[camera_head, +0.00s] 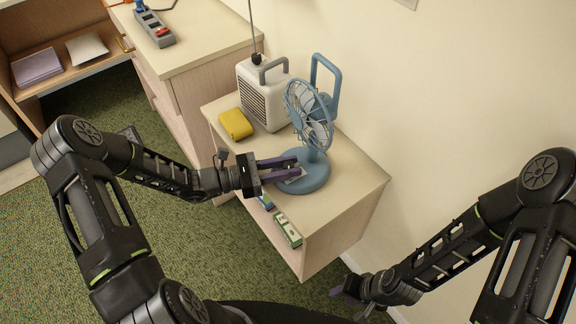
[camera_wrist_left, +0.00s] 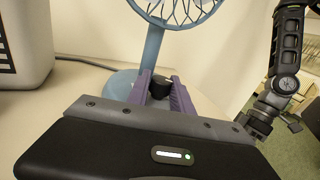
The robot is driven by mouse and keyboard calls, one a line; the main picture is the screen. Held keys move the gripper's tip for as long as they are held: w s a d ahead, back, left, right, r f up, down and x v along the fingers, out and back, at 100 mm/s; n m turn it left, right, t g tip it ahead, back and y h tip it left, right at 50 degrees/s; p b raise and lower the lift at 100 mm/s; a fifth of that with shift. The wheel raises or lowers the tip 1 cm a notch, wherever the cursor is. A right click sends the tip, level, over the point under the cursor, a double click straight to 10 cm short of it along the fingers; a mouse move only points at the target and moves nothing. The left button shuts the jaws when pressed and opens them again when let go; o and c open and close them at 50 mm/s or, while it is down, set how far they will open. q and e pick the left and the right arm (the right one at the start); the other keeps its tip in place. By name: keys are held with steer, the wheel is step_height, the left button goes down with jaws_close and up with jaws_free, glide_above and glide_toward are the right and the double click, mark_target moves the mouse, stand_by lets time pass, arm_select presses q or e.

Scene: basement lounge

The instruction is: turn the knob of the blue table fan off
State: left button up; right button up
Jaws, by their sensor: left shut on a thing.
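The blue table fan (camera_head: 311,182) stands upright on the light cabinet top, with its round base, caged head and a tall blue loop behind. In the left wrist view, the fan's blue stem and base (camera_wrist_left: 122,84) are behind my fingers, and its cage is cut off at the top. My left gripper (camera_head: 298,168) reaches in from the left, low at the base. Its purple fingers are shut on a black knob (camera_wrist_left: 160,87), which shows between them in the wrist view; its marking cannot be read. My right gripper (camera_head: 345,288) hangs low, in front of the cabinet, away from the fan; its opening is unclear.
A white heater (camera_head: 262,99) with a grey handle and a yellow item (camera_head: 236,124) stand left of the fan. The cabinet's top (camera_head: 352,182) is clear to the right. Green packs (camera_head: 288,231) sit on a shelf below. A power strip (camera_head: 154,28) lies on the farther cabinet.

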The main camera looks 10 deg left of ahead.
arm_select(q)
jaws_close()
steer(key=shift+t, duration=0.3)
steer(key=n+t+y+p, duration=0.4)
steer(key=n+t+y, duration=0.1)
steer(key=shift+s+d+r, duration=0.1)
steer(key=shift+s+r, duration=0.05)
steer(key=shift+r, duration=0.05)
steer(key=n+t+y+p, duration=0.2)
steer(key=y+p, duration=0.1)
steer(key=shift+n+t+y, duration=0.3)
steer(key=shift+n+y, duration=0.1)
steer(key=n+t+y+p, duration=0.1)
steer(key=n+y+p, duration=0.1)
steer(key=y, duration=0.1)
steer(key=shift+n+y+p, duration=0.4)
steer(key=n+y+p, duration=0.1)
steer(key=y, duration=0.1)
steer(key=shift+f+n+y, duration=0.1)
steer(key=shift+n+y, duration=0.3)
steer(key=shift+f+n+y, duration=0.1)
steer(key=shift+n+y, duration=0.5)
steer(key=shift+y, duration=0.5)
steer(key=shift+n+y, duration=0.6)
steer(key=shift+y, duration=0.7)
